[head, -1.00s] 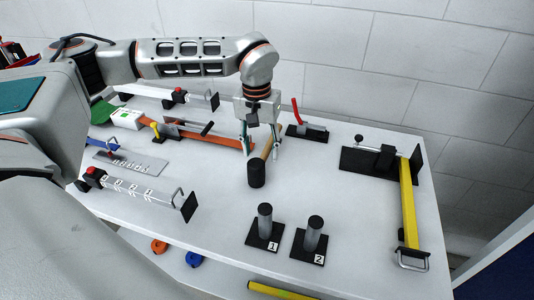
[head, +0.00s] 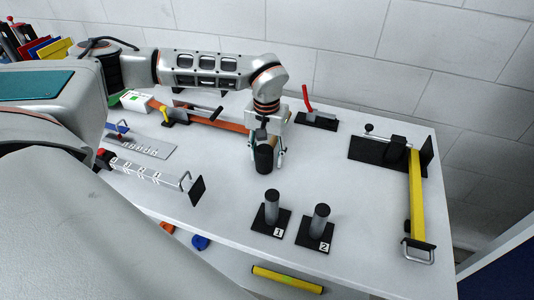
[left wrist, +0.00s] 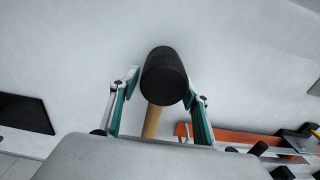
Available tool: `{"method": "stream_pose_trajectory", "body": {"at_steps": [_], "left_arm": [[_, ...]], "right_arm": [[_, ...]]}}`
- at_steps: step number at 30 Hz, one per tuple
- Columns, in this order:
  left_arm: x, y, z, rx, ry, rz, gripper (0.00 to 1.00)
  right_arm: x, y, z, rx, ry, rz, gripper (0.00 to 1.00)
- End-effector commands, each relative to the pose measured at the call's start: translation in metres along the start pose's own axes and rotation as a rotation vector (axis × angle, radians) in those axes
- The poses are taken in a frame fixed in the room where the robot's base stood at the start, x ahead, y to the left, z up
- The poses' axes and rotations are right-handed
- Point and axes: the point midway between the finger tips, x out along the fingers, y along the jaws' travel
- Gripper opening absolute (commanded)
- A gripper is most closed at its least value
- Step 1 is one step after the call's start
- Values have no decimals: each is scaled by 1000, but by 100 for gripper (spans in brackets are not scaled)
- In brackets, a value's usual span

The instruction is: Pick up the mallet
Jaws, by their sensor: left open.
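The mallet has a black head (head: 264,159) that faces up on the white table, near the middle in the head view. In the left wrist view the black head (left wrist: 165,75) is large, and its wooden handle (left wrist: 152,122) runs back towards my palm. My left gripper (head: 266,163) is open, with its fingers on either side of the mallet, not closed on it. In the left wrist view the left gripper's fingertips (left wrist: 161,84) flank the head, with a gap on the left; contact on the right is unclear. My right gripper is not in view.
Two grey posts on black bases, number 1 (head: 272,207) and number 2 (head: 319,222), stand in front. A red-handled clamp (head: 316,120) is behind right. An orange bar (head: 210,119) lies behind left. A yellow bar fixture (head: 416,190) stands at right.

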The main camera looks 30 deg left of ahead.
Motion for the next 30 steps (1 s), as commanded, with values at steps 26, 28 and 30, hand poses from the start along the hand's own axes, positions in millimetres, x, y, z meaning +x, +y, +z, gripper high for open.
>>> {"method": "stream_pose_trajectory", "body": {"at_steps": [26, 28, 30], "left_arm": [[-24, 0, -2, -1, 4, 2, 0], [-36, 1, -2, 0, 5, 3, 0], [-52, 1, -2, 1, 7, 3, 0]], "right_arm": [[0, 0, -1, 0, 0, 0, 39], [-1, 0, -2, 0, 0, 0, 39], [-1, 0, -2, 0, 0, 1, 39]]}}
